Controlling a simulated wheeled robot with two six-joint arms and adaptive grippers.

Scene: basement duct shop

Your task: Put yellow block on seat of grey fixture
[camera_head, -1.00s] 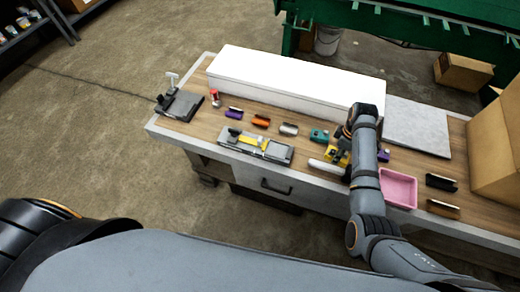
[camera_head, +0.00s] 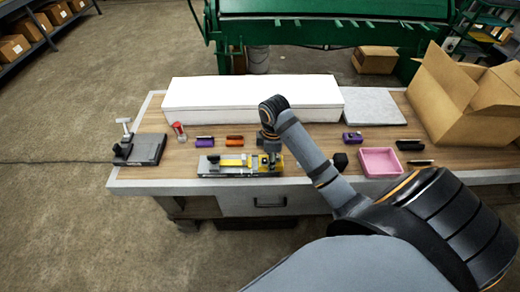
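The grey fixture (camera_head: 212,172) lies near the front edge of the workbench, with a yellow bar (camera_head: 232,161) along it. My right arm reaches in from the right, and its gripper (camera_head: 269,152) points down at the fixture's right end. The yellow block (camera_head: 267,165) is at the fingers there, just above or touching the fixture; I cannot tell which. The gripper seems shut on it, though the fingertips are mostly hidden. My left gripper is out of view.
A long white box (camera_head: 250,97) stands behind. Purple (camera_head: 204,141) and orange (camera_head: 234,140) pieces lie behind the fixture. A pink tray (camera_head: 381,162), a dark piece (camera_head: 340,160) and an open cardboard box (camera_head: 455,110) are to the right. A black stand (camera_head: 140,149) is at the left.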

